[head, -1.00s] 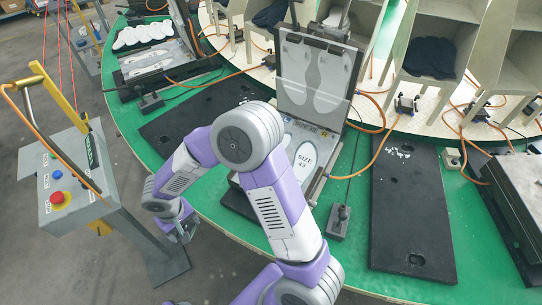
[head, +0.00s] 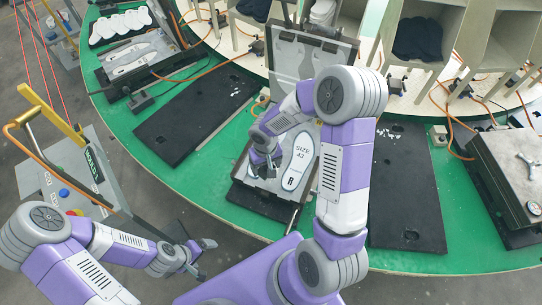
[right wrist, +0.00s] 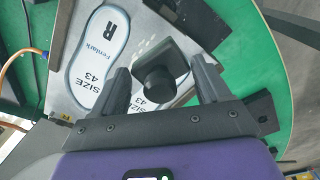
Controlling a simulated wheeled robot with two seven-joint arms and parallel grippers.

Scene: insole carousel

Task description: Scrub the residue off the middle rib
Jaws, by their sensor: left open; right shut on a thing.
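The open mould has an upright lid (head: 310,60) and a lower plate with two white insole shapes. The right insole (head: 298,162) reads "SIZE 43" and "R"; it also shows in the right wrist view (right wrist: 88,70). My right gripper (head: 264,168) is over the left part of the plate, shut on a dark block with a round knob (right wrist: 162,75). The block hides part of the other insole; I cannot tell whether it touches the plate. My left gripper (head: 203,260) is open and empty, off the table.
The green round table (head: 225,205) carries black plates left (head: 190,120) and right (head: 405,190) of the mould. A closed grey mould (head: 515,180) is at the right. A control stand with a yellow handle (head: 50,110) stands at the left. Orange hoses cross the table.

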